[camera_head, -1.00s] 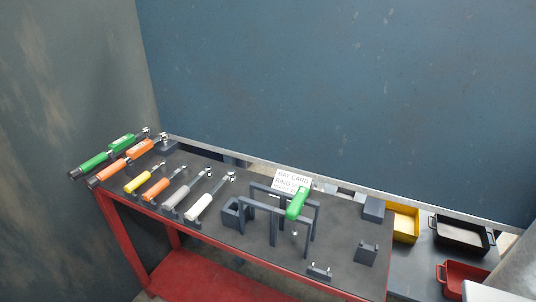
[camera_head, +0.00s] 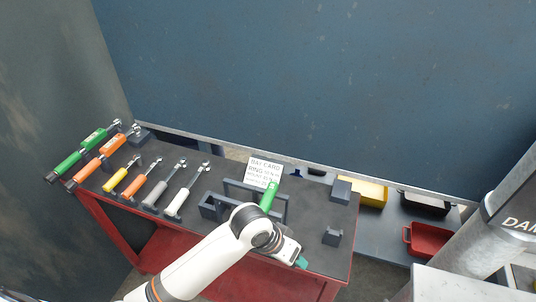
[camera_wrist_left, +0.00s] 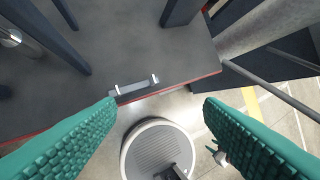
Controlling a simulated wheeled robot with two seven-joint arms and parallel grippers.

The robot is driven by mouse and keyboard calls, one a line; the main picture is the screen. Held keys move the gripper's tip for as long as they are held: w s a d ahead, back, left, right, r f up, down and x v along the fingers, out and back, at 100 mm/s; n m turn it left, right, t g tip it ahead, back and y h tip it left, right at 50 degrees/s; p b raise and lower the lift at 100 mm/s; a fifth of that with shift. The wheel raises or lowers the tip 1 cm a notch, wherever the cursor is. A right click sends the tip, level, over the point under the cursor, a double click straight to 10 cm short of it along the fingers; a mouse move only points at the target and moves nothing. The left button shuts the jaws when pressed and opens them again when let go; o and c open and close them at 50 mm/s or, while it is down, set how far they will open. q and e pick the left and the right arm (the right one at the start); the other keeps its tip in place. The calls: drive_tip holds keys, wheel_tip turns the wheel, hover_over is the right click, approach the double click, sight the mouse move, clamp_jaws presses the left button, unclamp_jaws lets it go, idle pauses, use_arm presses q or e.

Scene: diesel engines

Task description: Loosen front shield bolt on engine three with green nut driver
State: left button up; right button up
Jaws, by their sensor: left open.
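The green nut driver (camera_head: 269,196) stands in the dark rack (camera_head: 241,186) on the red-framed tool table. Its green handle sticks up above the top bar; my left arm hides the lower part. My left gripper (camera_head: 300,262) is to the right of and in front of the driver, apart from it, at the table's front edge. In the left wrist view its two teal fingers (camera_wrist_left: 160,102) are wide apart with nothing between them. The front shield bolt and engine three cannot be made out. My right gripper is not in view.
Green and orange torque wrenches (camera_head: 84,152) and several smaller ratchets (camera_head: 150,190) lie left of the rack. A white card (camera_head: 264,172) stands behind it. A small two-peg holder (camera_wrist_left: 136,88) sits at the table edge. Yellow (camera_head: 366,192) and red (camera_head: 428,240) bins are at right.

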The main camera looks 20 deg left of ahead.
use_arm(q)
drive_tip(key=w+r+g+y+p, duration=0.1)
drive_tip(key=w+r, duration=0.3)
drive_tip(key=r, duration=0.4)
wheel_tip(320, 180, up, 11)
drive_tip(key=n+g+y, duration=0.2)
drive_tip(key=n+y, duration=0.1)
hover_over(268, 195)
wheel_tip(268, 195, down, 7)
drive_tip(key=b, duration=0.9)
drive_tip(key=shift+r, duration=0.15)
drive_tip(key=shift+f, duration=2.3)
drive_tip(key=shift+r+p, duration=0.15)
drive_tip(key=shift+p, duration=0.7)
